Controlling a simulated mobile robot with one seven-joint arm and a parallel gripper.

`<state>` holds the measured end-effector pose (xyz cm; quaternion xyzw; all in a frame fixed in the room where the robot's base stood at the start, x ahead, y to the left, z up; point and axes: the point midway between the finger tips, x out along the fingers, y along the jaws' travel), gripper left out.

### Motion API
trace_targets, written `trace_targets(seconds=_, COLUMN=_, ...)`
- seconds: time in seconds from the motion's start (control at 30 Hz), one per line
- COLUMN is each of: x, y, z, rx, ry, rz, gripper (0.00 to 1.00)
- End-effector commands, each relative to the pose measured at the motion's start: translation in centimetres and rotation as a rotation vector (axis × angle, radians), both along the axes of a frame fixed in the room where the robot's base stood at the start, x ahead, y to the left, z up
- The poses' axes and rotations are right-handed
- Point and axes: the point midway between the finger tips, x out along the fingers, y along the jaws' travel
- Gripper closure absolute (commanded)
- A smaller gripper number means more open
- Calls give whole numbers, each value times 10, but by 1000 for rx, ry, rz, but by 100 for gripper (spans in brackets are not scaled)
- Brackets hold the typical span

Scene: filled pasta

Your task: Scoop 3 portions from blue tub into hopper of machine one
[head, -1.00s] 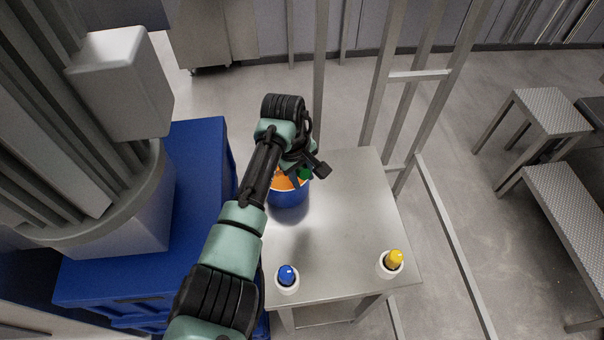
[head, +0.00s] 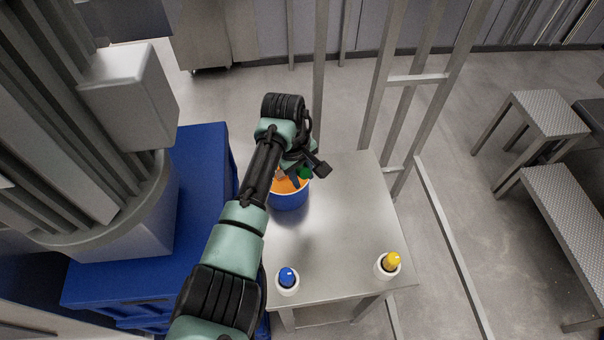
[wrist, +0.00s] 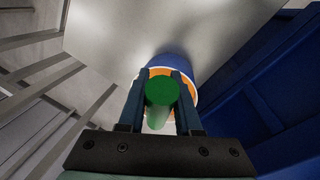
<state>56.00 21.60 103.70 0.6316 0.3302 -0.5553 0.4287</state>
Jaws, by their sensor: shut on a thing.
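The blue tub (head: 290,200) stands on the steel table, with orange content (head: 284,186) inside. My gripper (head: 305,174) is over the tub's far right side in the head view. It is shut on a green-topped tool (wrist: 160,90), seen between the two fingers in the wrist view; a pale part shows below the green. The tool's lower end is hidden, so I cannot tell whether it touches the orange content. The tub's rim (wrist: 191,98) shows around the fingers in the wrist view. I cannot make out a hopper in either view.
A blue container (head: 200,185) and a large grey ribbed structure (head: 128,95) are at left. A metal frame (head: 420,75) rises behind the table.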

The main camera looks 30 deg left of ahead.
Motion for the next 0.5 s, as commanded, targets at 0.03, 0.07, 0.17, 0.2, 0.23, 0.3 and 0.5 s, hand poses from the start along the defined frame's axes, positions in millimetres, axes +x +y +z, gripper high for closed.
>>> trace_targets(seconds=0.03, x=0, y=0, z=9, rx=1, ry=-1, rz=-1, gripper=100)
trace_targets(seconds=0.07, x=0, y=0, z=11, rx=1, ry=-1, rz=-1, gripper=100)
trace_targets(seconds=0.17, x=0, y=0, z=19, rx=0, ry=-1, rz=0, gripper=100)
trace_targets(seconds=0.2, x=0, y=0, z=23, rx=0, ry=-1, rz=0, gripper=100)
trace_targets(seconds=0.23, x=0, y=0, z=25, rx=0, ry=-1, rz=0, gripper=100)
trace_targets(seconds=0.3, x=0, y=0, z=30, rx=0, ry=-1, rz=0, gripper=100)
trace_targets(seconds=0.5, x=0, y=0, z=46, rx=0, ry=-1, rz=1, gripper=100)
